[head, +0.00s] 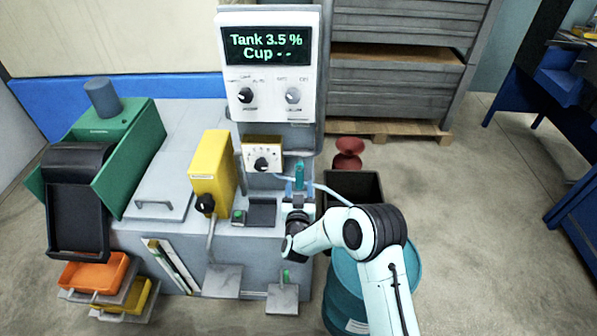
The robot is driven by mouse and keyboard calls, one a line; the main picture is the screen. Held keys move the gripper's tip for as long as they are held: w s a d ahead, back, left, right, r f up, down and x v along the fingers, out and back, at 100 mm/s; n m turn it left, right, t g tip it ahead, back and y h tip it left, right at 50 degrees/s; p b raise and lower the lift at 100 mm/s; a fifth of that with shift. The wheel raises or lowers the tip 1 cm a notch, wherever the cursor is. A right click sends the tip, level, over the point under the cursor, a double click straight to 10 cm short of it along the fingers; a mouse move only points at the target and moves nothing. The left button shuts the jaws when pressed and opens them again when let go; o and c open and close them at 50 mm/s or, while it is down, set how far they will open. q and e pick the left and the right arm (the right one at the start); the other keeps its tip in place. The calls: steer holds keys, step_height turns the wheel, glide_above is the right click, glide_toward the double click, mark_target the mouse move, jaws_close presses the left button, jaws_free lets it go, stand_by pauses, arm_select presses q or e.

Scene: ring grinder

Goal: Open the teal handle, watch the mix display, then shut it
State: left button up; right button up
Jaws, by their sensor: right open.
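The mix display (266,46) is at the top centre on a white panel and reads "Tank 3.5 %" and "Cup - -". The small teal handle (300,170) stands upright below the panel, right of a small dial box. My right gripper (299,187) is open at the teal handle, its fingers pointing away from me. The handle shows between or just beyond the fingertips; I cannot tell whether they touch it. The gripper and wrist hide what lies below the handle. My left gripper is not in view.
A yellow box (212,170) with a lever stands left of the dial box (262,158). A green machine (130,150) is at far left. A dark bin (353,186) and a teal drum (343,290) stand right of the bench, near my right arm. Floor further right is clear.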

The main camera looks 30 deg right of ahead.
mark_target(300, 172)
steer(key=x, duration=0.7)
jaws_close()
